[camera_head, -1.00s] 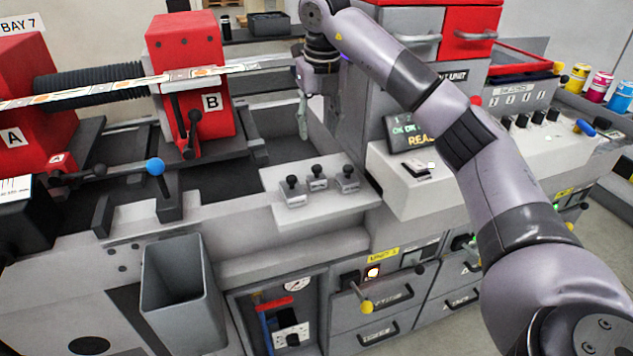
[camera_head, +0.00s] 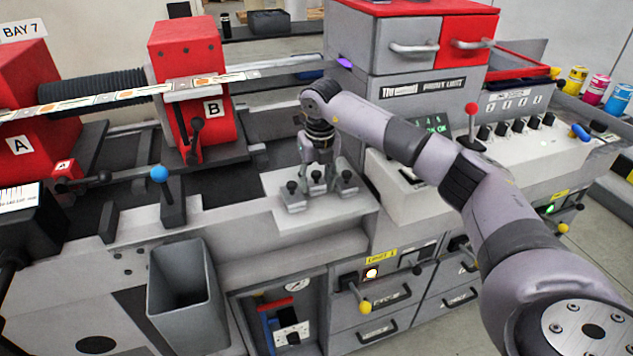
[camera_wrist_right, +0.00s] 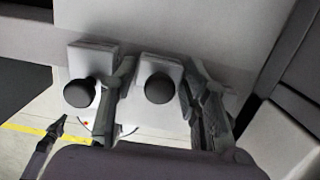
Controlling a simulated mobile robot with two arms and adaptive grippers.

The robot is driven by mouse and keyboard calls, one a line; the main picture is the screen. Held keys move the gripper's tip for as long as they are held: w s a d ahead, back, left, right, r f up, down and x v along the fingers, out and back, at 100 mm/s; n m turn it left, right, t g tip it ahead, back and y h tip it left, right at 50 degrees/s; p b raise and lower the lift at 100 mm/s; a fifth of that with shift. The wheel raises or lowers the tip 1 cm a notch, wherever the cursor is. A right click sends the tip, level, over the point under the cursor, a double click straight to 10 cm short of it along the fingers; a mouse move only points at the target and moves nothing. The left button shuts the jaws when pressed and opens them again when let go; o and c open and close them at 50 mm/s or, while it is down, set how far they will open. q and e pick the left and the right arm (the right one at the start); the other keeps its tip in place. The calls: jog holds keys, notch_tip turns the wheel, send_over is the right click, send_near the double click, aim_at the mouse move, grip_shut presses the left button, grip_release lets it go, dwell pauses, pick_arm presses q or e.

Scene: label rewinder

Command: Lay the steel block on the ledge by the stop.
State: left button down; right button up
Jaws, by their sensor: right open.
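I cannot tell which part is the ledge or the stop. My left gripper is not in view.
Red unit B (camera_head: 190,90) and a blue-knobbed lever (camera_head: 160,174) stand left of the plate. A grey open bin (camera_head: 187,290) hangs in front. The control panel (camera_head: 415,190) and red-topped cabinet (camera_head: 415,50) are close on the right.

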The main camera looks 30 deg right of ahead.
jog(key=shift+c, duration=0.4)
grip_shut()
